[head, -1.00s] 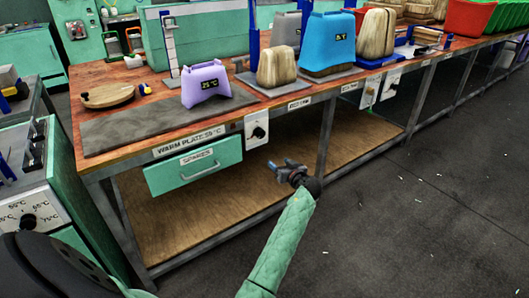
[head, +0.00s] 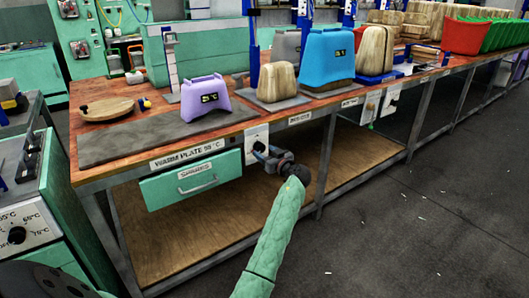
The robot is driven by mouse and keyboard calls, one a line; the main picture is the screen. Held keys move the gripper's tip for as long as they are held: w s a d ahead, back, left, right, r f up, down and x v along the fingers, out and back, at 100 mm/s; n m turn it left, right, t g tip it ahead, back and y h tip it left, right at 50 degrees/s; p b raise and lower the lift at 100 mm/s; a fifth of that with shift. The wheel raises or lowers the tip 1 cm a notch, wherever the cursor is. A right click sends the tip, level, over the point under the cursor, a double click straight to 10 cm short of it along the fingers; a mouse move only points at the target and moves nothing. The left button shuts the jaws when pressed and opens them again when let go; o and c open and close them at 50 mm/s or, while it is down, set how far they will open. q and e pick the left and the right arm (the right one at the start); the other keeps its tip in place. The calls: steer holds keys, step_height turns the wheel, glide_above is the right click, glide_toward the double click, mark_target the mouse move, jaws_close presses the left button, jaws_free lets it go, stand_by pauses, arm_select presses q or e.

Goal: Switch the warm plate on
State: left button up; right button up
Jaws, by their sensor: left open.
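The warm plate (head: 135,141) is a flat dark grey slab on the wooden bench top, with a purple press part (head: 204,98) standing at its right end. The label "WARM PLATE 55 °C" (head: 187,156) is on the bench edge below it. A white switch box (head: 256,133) is fixed at the bench front, right of the label. My left gripper (head: 259,152) is open and empty in front of the box's lower part. It covers most of the dark knob, and I cannot tell whether it touches it. My right gripper is not in view.
A green drawer (head: 192,182) marked "SPARES" hangs left of the gripper. Wooden and blue press parts (head: 327,61) stand on the bench. More white switch boxes (head: 391,97) sit further right.

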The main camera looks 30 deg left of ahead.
arm_select(q)
steer(key=shift+w+a, duration=0.25)
steer(key=shift+a, duration=0.2)
steer(key=c, duration=1)
